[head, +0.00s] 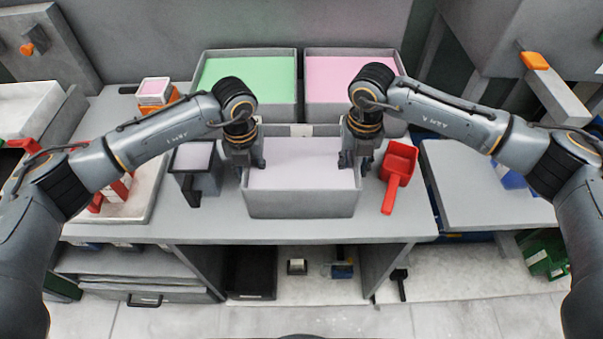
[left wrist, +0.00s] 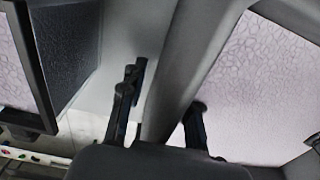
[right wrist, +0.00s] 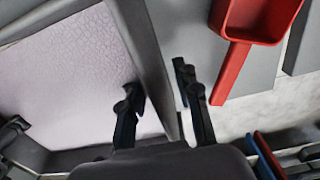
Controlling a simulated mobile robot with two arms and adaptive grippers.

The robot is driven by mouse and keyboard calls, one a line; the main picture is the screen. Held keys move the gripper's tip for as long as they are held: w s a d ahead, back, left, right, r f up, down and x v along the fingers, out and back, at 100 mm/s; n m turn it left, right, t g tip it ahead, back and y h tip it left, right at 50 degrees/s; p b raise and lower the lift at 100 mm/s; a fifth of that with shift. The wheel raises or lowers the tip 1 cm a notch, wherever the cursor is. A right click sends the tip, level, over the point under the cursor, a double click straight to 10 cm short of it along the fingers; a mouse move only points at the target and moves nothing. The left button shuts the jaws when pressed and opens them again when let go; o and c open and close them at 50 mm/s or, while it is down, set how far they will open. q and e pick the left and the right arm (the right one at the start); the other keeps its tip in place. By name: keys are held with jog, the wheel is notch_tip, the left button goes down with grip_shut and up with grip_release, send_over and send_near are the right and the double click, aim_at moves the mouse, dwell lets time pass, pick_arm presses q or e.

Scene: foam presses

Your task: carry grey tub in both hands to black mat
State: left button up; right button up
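The grey tub (head: 300,205), filled with pale lilac foam, stands on the grey bench in the head view. My left gripper (head: 243,160) is at its left wall and my right gripper (head: 357,157) at its right wall. In the left wrist view the fingers of my left gripper (left wrist: 162,110) stand apart on either side of the tub wall (left wrist: 190,60). In the right wrist view the fingers of my right gripper (right wrist: 160,105) straddle the other wall (right wrist: 155,70), with a gap beside the outer finger. I cannot make out a black mat.
Two grey tubs with green (head: 245,73) and pink foam (head: 345,75) stand behind. A dark container (head: 196,170) is close on the left, a red scoop (head: 397,170) close on the right. The bench's front edge lies just before the tub.

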pick_arm(q)
grip_shut()
pick_arm(e)
grip_shut()
pick_arm(q)
jog(key=shift+r, duration=0.1)
pick_arm(e)
jog(key=shift+r, duration=0.1)
